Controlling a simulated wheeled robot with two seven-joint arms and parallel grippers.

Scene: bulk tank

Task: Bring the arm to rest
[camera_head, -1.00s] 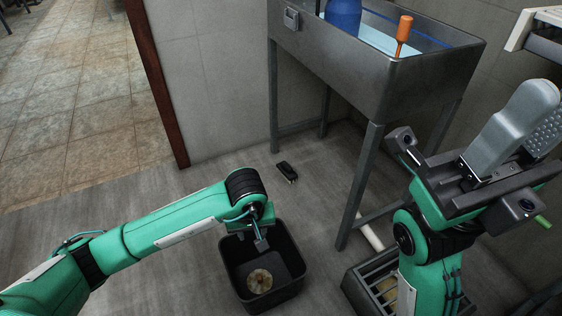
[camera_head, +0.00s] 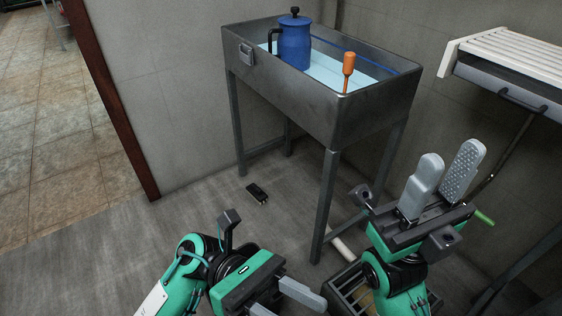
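My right gripper (camera_head: 452,155) is raised at the right of the head view. Its two grey fingers point up and stand apart with nothing between them. My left gripper (camera_head: 292,306) is low at the bottom middle of the head view. Its grey fingers are apart, one partly cut off by the bottom edge, and I see nothing between them. My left arm comes in from the bottom left, bent at the wrist. Both grippers are apart from the steel sink.
A steel sink on legs (camera_head: 290,93) holds a blue jug (camera_head: 295,46) and an orange-handled tool (camera_head: 348,66). A black object (camera_head: 257,192) lies on the floor. A grated crate (camera_head: 345,287) is under my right arm. A white slatted rack (camera_head: 510,52) is at the right.

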